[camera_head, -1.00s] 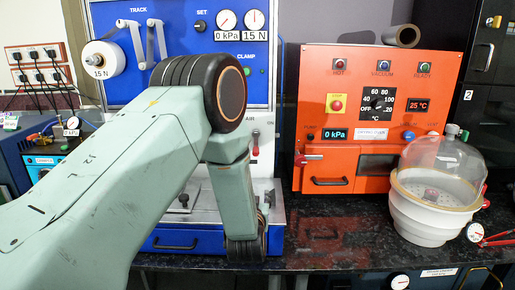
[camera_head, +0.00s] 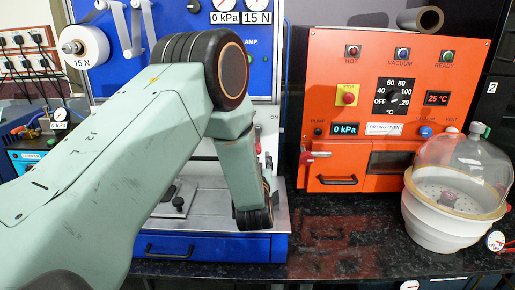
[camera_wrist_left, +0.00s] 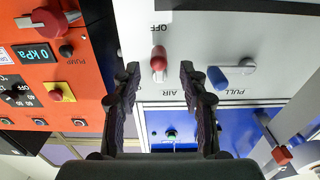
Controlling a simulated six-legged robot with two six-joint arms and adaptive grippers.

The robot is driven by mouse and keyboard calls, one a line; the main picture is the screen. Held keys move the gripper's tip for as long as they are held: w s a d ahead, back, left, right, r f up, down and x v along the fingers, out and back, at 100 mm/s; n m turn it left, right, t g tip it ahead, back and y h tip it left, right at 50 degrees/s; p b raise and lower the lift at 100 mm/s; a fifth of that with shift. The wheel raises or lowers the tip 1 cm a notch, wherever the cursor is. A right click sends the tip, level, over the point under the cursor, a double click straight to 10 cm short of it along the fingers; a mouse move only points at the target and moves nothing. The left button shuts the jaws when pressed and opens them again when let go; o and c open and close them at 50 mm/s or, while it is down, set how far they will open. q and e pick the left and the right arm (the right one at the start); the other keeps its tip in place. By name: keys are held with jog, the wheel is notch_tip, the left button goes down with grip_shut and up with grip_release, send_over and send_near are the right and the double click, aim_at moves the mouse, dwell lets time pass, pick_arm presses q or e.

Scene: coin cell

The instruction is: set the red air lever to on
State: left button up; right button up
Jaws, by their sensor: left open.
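The red air lever (camera_wrist_left: 158,66) is a short red-tipped handle on a white panel, between an OFF label and an AIR label that appear upside down in the left wrist view. It also shows in the head view (camera_head: 258,140), partly behind my left arm. My left gripper (camera_wrist_left: 160,72) is open, one dark finger on each side of the lever in the picture. I cannot tell whether the fingers reach around it in depth or touch it. In the head view my arm hides the left gripper. My right gripper is not in view.
A blue pull lever (camera_wrist_left: 217,78) sits close beside the left gripper's finger in the wrist view. An orange oven (camera_head: 394,70) stands right of the blue machine (camera_head: 215,248). A glass-domed white pot (camera_head: 440,222) is at the far right. The dark bench (camera_head: 340,235) is mostly clear between them.

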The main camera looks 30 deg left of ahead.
pick_arm(q)
jog(key=x, duration=0.6)
jog(key=shift+w+f, duration=0.15)
jog(key=shift+w, duration=0.05)
jog(key=shift+s+d+r, duration=0.15)
jog(key=shift+s+r, duration=0.05)
jog(key=shift+r, duration=0.25)
jog(key=shift+w+f, duration=0.35)
jog(key=c, duration=0.4)
jog(key=shift+s+r, duration=0.15)
grip_shut()
